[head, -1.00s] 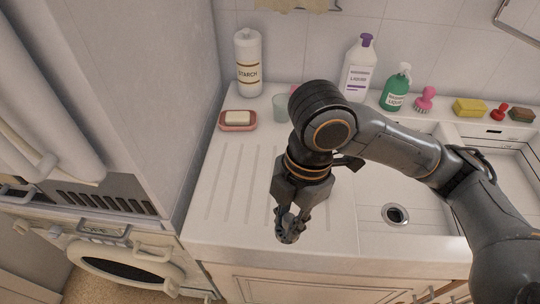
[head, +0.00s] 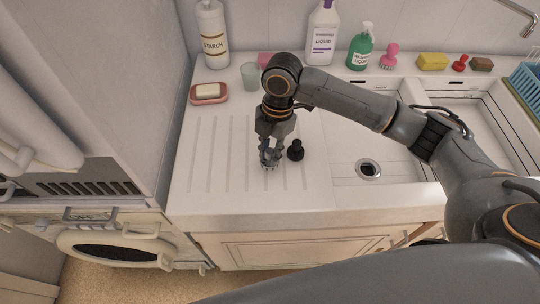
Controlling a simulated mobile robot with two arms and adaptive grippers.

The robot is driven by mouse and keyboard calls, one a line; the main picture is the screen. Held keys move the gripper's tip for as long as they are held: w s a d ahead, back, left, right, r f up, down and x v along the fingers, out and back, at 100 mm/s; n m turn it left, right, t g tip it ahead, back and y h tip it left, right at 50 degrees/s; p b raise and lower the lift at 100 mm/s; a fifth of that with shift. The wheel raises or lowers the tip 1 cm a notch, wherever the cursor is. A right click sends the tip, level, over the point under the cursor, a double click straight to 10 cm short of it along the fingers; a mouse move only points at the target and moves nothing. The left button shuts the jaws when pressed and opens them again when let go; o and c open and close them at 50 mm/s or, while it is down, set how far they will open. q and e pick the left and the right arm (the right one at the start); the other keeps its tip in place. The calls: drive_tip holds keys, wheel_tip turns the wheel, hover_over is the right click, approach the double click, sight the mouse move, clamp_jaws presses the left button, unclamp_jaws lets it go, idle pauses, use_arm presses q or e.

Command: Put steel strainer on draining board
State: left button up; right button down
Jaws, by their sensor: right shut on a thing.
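My right gripper (head: 269,162) points down over the ribbed draining board (head: 215,160), left of the sink. It is shut on a small grey metal thing, which seems to be the steel strainer; the fingers hide most of it. I cannot tell whether it touches the board. My left gripper is not in view.
A small black plug-like thing (head: 296,151) stands just right of the gripper. A soap dish (head: 209,98), a cup (head: 250,76) and bottles line the back. The sink drain (head: 368,170) lies to the right. The board's left side is clear.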

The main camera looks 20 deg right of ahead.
wheel_tip(320, 180, down, 2)
drive_tip(key=shift+f+p, duration=0.15)
drive_tip(key=shift+p, duration=0.2)
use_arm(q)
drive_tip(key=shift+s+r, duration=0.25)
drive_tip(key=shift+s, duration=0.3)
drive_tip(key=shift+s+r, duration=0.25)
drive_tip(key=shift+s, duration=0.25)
use_arm(e)
drive_tip(key=shift+s+f, duration=0.15)
drive_tip(key=c, duration=1.2)
unclamp_jaws()
drive_tip(key=shift+f, duration=0.15)
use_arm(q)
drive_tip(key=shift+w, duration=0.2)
use_arm(e)
drive_tip(key=shift+r, duration=0.25)
use_arm(q)
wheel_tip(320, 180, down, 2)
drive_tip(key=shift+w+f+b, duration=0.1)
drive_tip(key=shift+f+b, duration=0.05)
drive_tip(key=shift+b, duration=1.1)
use_arm(e)
drive_tip(key=r, duration=0.4)
drive_tip(key=d+r, duration=0.1)
drive_tip(key=r, duration=0.2)
drive_tip(key=w+r, duration=0.1)
drive_tip(key=r, duration=0.3)
drive_tip(key=shift+d+r, duration=0.25)
drive_tip(key=shift+r, duration=0.1)
